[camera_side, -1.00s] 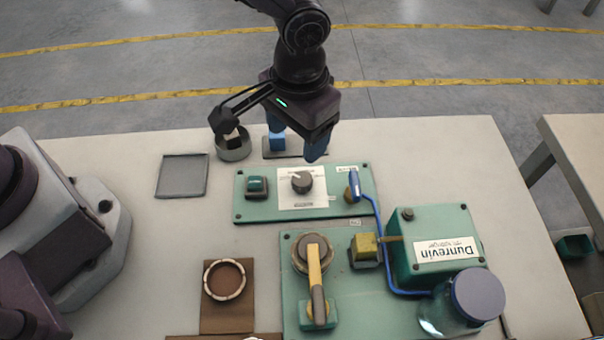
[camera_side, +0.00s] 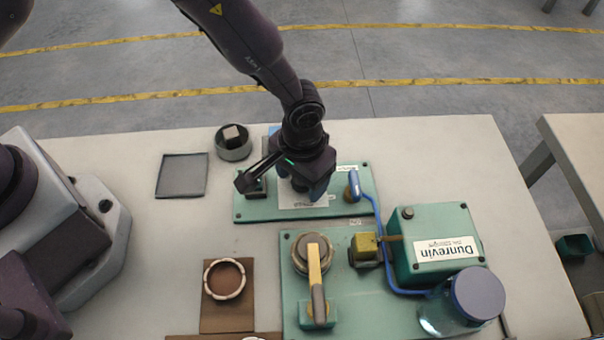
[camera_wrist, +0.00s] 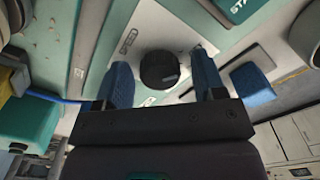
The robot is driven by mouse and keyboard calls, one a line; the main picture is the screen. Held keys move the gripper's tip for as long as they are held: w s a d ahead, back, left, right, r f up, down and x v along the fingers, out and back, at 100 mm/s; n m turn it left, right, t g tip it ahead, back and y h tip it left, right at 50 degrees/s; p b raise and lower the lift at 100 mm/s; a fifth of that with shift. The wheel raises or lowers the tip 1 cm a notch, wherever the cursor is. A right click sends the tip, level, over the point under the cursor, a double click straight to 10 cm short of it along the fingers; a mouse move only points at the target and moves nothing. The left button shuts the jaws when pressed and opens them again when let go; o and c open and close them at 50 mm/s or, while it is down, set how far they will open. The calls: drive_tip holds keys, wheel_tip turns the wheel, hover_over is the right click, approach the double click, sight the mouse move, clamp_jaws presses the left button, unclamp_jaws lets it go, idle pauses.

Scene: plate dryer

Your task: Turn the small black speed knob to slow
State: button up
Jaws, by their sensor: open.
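The small black speed knob (camera_wrist: 160,70) sits on a white label plate (camera_wrist: 130,48) marked "SPEED" in the wrist view. My gripper (camera_wrist: 162,82) is open, with one blue fingertip on each side of the knob and visible space between each finger and it. In the side view my gripper (camera_side: 312,192) is over the middle of the green control panel (camera_side: 240,208) and hides the knob; part of the white label plate shows below it. Whether the fingers reach down to the knob's height is hard to tell.
A yellow lever (camera_side: 315,270), a green Dunrevin box (camera_side: 400,225) and a glass jar (camera_side: 440,318) stand nearer. A grey tray (camera_side: 181,176) lies left.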

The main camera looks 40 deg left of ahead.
drive_tip(key=shift+f, duration=0.1)
drive_tip(key=c, duration=0.9)
drive_tip(key=m, duration=0.3)
drive_tip(key=shift+m, duration=2.4)
drive_tip(key=o, duration=0.9)
